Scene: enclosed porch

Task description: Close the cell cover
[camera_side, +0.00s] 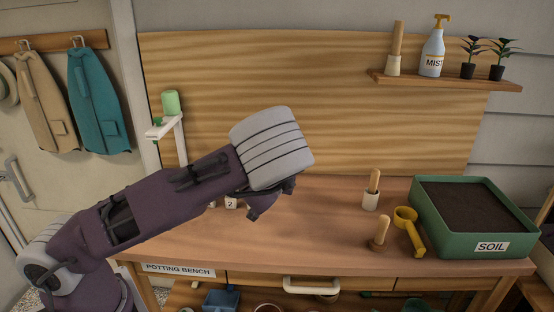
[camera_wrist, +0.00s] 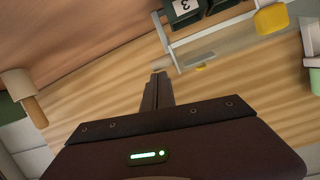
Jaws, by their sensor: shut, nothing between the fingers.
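In the wrist view, the dark green cell tray (camera_wrist: 181,10) shows at the top edge, with a white label reading 3. Beside it is a cover (camera_wrist: 215,42) with a pale frame, a see-through panel and a yellow tab (camera_wrist: 272,18). I cannot tell its exact angle. My gripper (camera_wrist: 157,80) is shut and empty, its fingertips close to the frame's lower corner in the picture; contact is unclear. In the side view, my gripper (camera_side: 262,206) is low over the bench, its fingertips hidden. My arm hides most of the tray there; only a label reading 2 (camera_side: 231,203) shows clearly.
On the potting bench (camera_side: 330,225), a white stand with a green cylinder (camera_side: 171,102) rises behind my arm. To the right are two wooden-handled tools (camera_side: 371,190) (camera_side: 381,236), a yellow scoop (camera_side: 408,226) and the green soil box (camera_side: 468,240). The bench's middle right is clear.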

